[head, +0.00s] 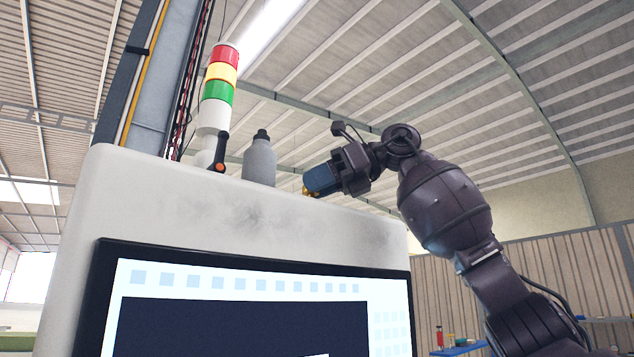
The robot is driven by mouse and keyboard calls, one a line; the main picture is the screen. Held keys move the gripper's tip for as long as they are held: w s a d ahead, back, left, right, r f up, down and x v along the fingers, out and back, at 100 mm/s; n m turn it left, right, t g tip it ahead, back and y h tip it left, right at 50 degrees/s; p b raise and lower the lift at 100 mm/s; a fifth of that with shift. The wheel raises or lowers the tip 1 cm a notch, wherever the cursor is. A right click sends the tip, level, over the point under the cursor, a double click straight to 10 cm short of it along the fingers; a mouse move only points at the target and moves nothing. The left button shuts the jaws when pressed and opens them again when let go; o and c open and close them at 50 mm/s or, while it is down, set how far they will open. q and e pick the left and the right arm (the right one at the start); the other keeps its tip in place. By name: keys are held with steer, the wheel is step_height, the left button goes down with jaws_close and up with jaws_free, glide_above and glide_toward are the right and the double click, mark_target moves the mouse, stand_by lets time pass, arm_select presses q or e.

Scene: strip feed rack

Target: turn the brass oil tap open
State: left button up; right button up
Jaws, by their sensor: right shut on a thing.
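A small brass-coloured piece, which looks like the brass oil tap (306,192), shows at the top edge of the pale machine cabinet, right of centre in the head view. My right gripper (313,184) reaches in from the right above that edge, shut, with its blue front end at the brass piece. It appears to be closed on the tap and hides most of it. The tap's handle angle cannot be made out. My left gripper is not in view.
The pale cabinet (240,212) carries a large screen (240,330). On its top stand a grey bottle (260,162), a black lever with an orange hub (219,158) and a red, yellow and green signal tower (219,82). Space above the gripper is clear.

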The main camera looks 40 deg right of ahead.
stand_by(0.4)
steer(key=o, duration=0.9)
steer(key=shift+o, duration=0.2)
steer(key=shift+d, duration=0.1)
steer(key=v, duration=1)
steer(key=shift+d+r, duration=0.3)
steer(key=shift+d, duration=0.1)
steer(key=shift+s, duration=0.1)
